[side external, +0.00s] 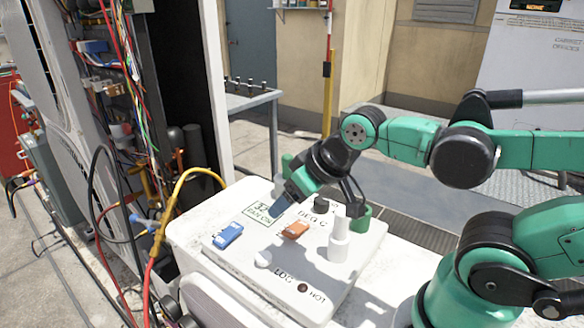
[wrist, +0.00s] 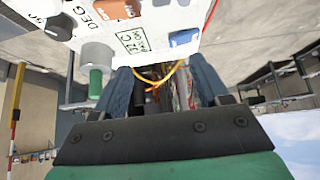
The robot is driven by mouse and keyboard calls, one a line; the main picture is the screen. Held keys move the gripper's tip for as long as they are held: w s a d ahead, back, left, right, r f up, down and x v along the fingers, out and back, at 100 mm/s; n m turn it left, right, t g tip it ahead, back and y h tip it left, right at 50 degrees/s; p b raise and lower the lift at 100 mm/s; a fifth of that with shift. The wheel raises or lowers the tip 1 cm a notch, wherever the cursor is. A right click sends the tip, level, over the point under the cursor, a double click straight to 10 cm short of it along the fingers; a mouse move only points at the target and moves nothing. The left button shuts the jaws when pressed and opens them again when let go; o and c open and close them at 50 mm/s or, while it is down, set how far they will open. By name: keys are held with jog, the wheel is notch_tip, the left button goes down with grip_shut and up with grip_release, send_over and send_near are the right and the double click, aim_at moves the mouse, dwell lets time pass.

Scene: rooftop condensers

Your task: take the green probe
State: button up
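The green probe (wrist: 96,82) stands in a grey holder (wrist: 97,54) on the white control panel (wrist: 75,12) in the wrist view. In the side view the green probe (side external: 287,161) shows behind my gripper, its lower part hard to see. My gripper (side external: 281,204) points down and left over the panel, by the FAN ON label. In the wrist view my gripper (wrist: 163,82) has its fingers apart with nothing between them. The probe is just left of the left finger, outside the gap.
The panel carries a blue switch (side external: 228,235), an orange switch (side external: 296,229), a black knob (side external: 321,205) and a white post (side external: 338,241). Another green cylinder (side external: 361,217) stands behind the post. A yellow cable (side external: 178,190) and an open wiring cabinet are at the left.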

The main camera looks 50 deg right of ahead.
aim_at(288, 156)
jog(key=w+d+g, duration=0.2)
jog(key=w+d, duration=0.1)
jog(key=d, duration=0.1)
jog(key=w+d+g, duration=0.1)
jog(key=w+d, duration=0.3)
jog(key=w+d+r+g, duration=0.1)
jog(key=w+d+g, duration=0.1)
jog(key=w+d, duration=0.2)
jog(key=shift+d+g, duration=0.3)
jog(key=shift+d, duration=0.3)
jog(key=shift+w+d+f, duration=0.2)
jog(key=shift+d+f, duration=0.1)
jog(key=shift+f, duration=0.05)
jog(key=shift+w+f, duration=0.15)
jog(key=shift+f, duration=1.15)
jog(key=shift+w+f, duration=0.15)
jog(key=shift+f, duration=1.1)
grip_shut()
